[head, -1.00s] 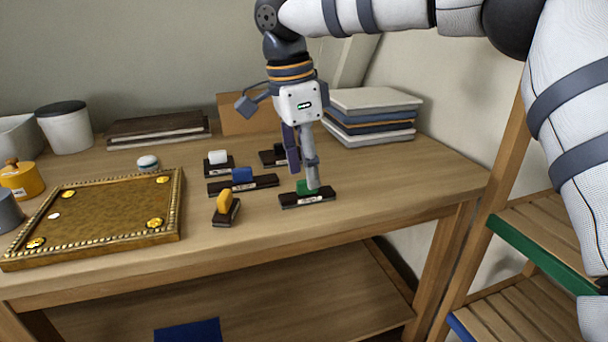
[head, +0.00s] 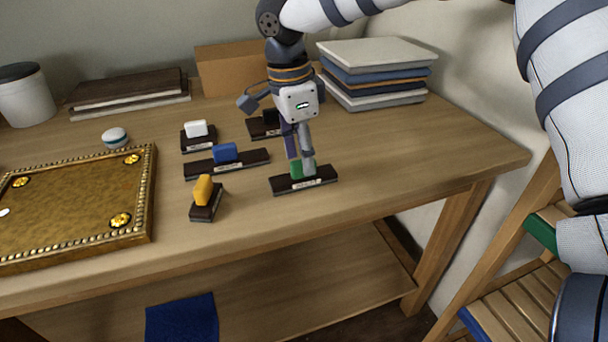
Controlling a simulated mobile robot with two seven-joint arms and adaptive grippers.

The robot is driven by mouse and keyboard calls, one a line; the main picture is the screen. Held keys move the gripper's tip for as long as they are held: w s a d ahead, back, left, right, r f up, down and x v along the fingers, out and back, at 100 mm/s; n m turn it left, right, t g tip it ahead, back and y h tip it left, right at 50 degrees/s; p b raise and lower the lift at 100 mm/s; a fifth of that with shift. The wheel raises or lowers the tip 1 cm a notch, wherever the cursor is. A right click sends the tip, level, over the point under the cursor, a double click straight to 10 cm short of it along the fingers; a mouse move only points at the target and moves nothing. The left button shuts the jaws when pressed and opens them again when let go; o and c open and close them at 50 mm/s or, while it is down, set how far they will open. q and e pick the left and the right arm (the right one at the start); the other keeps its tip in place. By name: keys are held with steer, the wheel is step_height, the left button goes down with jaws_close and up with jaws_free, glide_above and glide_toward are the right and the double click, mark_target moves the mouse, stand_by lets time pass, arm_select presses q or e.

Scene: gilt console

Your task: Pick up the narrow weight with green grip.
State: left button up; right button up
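A weight with a green grip (head: 296,171) on a dark, flat, labelled base (head: 282,186) stands on the wooden table near its front right part. My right gripper (head: 300,164) points down at it from above. One finger is at the right side of the green grip and the other ends just above and behind it. A gap shows between the fingers, but whether they press on the grip cannot be told. The fingers hide part of the grip. The base appears to rest on the table. My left gripper is not in view.
Nearby stand weights with blue (head: 225,152), yellow (head: 202,190), white (head: 197,129) and black (head: 271,117) grips. A gilt tray (head: 80,210) lies left. Stacked books (head: 375,75) stand behind. The table (head: 420,165) is clear to the right.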

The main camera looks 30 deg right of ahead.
step_height(320, 180, down, 2)
steer(key=shift+d+f, duration=0.15)
steer(key=shift+f, duration=0.05)
jaws_close()
steer(key=shift+r, duration=0.15)
